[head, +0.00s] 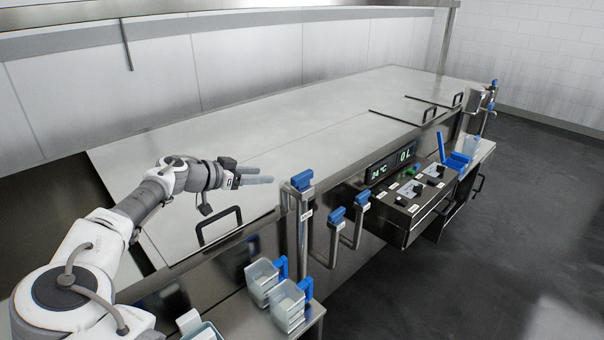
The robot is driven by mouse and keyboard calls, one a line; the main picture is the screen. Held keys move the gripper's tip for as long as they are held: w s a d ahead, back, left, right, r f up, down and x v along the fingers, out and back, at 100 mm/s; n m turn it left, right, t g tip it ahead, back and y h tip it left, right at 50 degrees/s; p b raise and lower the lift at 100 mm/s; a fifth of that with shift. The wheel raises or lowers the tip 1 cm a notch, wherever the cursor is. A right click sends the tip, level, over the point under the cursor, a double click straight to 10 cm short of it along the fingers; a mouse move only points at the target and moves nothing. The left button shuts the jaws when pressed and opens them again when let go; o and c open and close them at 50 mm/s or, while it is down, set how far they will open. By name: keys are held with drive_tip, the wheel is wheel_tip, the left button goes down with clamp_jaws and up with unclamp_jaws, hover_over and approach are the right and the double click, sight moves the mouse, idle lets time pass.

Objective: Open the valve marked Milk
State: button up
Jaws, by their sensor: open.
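My gripper (268,178) is open and empty. It appears above the vat's lid, pointing right, to the left of the tallest valve and apart from it.
The vat's flat steel lid (300,125) has black handles (219,226). A control panel with a green display (390,165) is on the vat's side. Clear containers with blue handles (288,305) stand on the lower front shelf. Open dark floor (520,230) lies to the right.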

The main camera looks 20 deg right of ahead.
sight(302, 174)
drive_tip(key=p+x, duration=0.2)
drive_tip(key=x, duration=1.5)
drive_tip(key=shift+w+d, duration=0.1)
drive_tip(key=shift+d, duration=0.05)
clamp_jaws()
